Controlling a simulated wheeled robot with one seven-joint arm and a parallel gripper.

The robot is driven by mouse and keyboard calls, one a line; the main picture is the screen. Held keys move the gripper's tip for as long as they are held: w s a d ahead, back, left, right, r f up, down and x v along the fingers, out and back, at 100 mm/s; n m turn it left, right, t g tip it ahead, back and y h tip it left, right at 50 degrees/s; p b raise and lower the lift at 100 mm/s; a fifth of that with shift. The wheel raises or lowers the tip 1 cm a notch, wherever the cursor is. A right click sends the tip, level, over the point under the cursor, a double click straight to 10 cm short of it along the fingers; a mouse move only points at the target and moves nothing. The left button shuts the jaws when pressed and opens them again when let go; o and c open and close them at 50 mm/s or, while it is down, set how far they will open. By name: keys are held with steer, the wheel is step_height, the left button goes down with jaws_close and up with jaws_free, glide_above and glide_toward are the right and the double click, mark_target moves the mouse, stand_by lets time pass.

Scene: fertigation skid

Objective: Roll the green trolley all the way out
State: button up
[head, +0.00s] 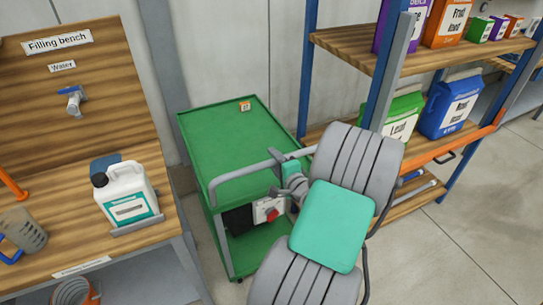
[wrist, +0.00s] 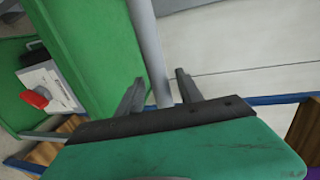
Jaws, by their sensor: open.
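The green trolley (head: 225,145) stands between the filling bench and the shelf rack. Its grey handle bar (head: 235,178) runs along the near side of its top, and its green surface fills the left of the wrist view (wrist: 95,40). My gripper (head: 277,158) is at the right part of the handle. In the wrist view its two fingers (wrist: 159,80) are apart, with the grey bar (wrist: 150,50) passing between them. I cannot tell whether either finger touches the bar. My arm hides the trolley's lower right side.
The filling bench (head: 85,245) with a white jug (head: 127,195) stands close on the left. The shelf rack (head: 350,45) with several containers stands on the right. A box with a red knob (head: 270,211) sits on the trolley's lower level. Bare floor shows at the lower right.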

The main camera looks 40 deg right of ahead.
steer(key=shift+x, duration=1.2)
jaws_close()
stand_by(0.5)
